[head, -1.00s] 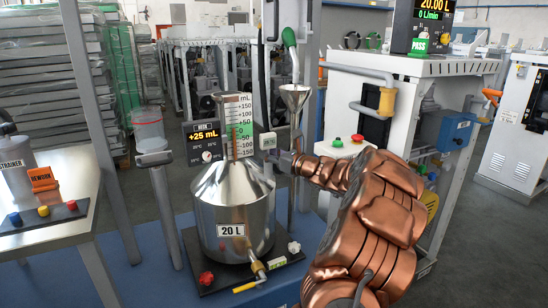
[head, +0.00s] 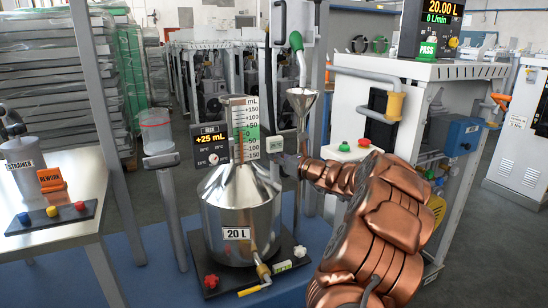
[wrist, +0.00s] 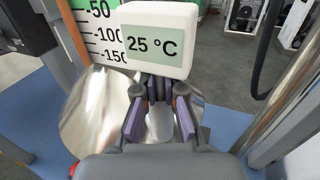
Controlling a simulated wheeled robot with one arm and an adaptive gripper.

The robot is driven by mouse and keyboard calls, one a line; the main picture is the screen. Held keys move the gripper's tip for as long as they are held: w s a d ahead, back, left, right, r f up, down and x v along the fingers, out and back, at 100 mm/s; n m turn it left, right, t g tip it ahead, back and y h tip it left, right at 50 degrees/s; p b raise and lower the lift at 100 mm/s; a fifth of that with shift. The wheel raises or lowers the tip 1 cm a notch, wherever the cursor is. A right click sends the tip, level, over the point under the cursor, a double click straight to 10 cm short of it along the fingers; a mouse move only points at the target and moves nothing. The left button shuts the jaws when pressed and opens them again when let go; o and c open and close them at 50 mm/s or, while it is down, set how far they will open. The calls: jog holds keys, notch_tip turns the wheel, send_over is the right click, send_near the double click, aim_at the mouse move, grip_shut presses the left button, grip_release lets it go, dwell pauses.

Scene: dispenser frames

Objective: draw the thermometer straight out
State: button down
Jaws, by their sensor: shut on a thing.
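The thermometer (wrist: 158,40) is a white block with a "25 °C" display, large in the wrist view. In the head view its small head (head: 275,144) shows just right of the scale. My gripper (wrist: 160,120) is shut on the thermometer below its display, with a purple-grey pad on each side of a pale stem. The metal 20 L vessel (head: 238,210) stands behind and below the gripper. Where the stem's lower end sits is hidden by the gripper.
The mL scale (head: 245,128) and the black "+25 mL" display (head: 208,146) rise close above the vessel. A funnel with a pipe (head: 301,100) stands close to the right. A drain valve (head: 262,270) sticks out at the vessel's foot.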

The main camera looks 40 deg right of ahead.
aim_at(274, 137)
jog(key=shift+r, duration=0.15)
jog(key=shift+r+p, duration=5.15)
jog(key=shift+r, duration=0.05)
